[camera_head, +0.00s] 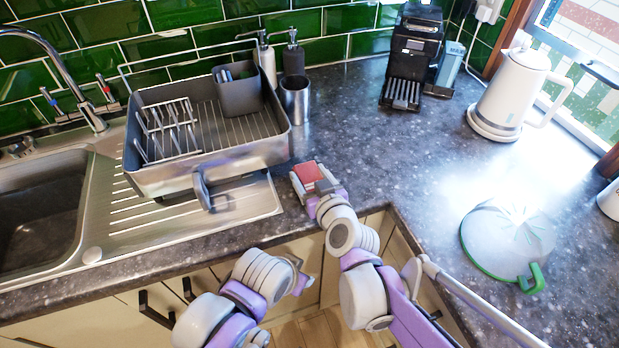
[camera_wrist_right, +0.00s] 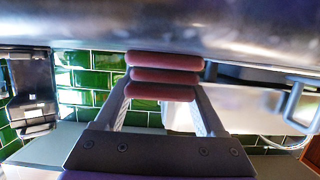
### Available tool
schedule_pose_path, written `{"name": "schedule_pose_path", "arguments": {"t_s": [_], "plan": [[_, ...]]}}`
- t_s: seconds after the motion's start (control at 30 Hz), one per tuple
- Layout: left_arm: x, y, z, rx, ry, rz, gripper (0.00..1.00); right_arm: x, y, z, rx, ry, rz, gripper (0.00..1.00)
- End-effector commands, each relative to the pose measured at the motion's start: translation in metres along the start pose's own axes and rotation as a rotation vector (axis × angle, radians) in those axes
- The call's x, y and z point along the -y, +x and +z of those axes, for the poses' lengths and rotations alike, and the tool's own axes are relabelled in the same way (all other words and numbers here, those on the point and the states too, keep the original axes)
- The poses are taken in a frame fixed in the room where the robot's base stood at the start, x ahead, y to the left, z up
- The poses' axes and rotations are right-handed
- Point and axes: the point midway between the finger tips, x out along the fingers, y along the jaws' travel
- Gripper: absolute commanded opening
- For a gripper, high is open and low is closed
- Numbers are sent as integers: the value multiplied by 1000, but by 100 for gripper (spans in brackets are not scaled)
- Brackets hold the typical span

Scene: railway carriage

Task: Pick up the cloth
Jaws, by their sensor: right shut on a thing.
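The red cloth (camera_head: 309,174) is a small folded piece near the counter's front edge, just right of the dish rack. My right gripper (camera_head: 312,180) is shut on it. In the right wrist view the cloth shows as stacked reddish folds (camera_wrist_right: 163,76) between the two fingers. I cannot tell whether it still touches the counter. My left gripper (camera_head: 301,284) shows only as a small part at the end of the left arm, low in front of the cabinets; its jaws cannot be made out.
A grey dish rack (camera_head: 210,165) stands on the steel drainer (camera_head: 240,208), beside the sink (camera_head: 35,215). A steel cup (camera_head: 295,102), coffee machine (camera_head: 408,60) and white kettle (camera_head: 510,90) stand at the back. A green-rimmed lid (camera_head: 505,240) lies right. The middle counter is clear.

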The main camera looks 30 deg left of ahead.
Motion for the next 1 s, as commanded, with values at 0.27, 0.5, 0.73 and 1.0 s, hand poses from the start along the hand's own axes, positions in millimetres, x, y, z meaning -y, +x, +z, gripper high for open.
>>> {"name": "schedule_pose_path", "arguments": {"t_s": [0.27,0.5,0.73,1.0], "plan": [[0,-3,-2,-1,0,0,50,0,-4,-13,0,0,0,16],[0,-9,-6,-3,0,0,50,0,-16,-50,-1,-1,0,16],[0,-16,-9,-6,0,0,50,0,-29,-94,0,-1,-1,16],[0,-22,-13,-8,0,0,50,0,-43,-138,0,-1,-1,16]]}}
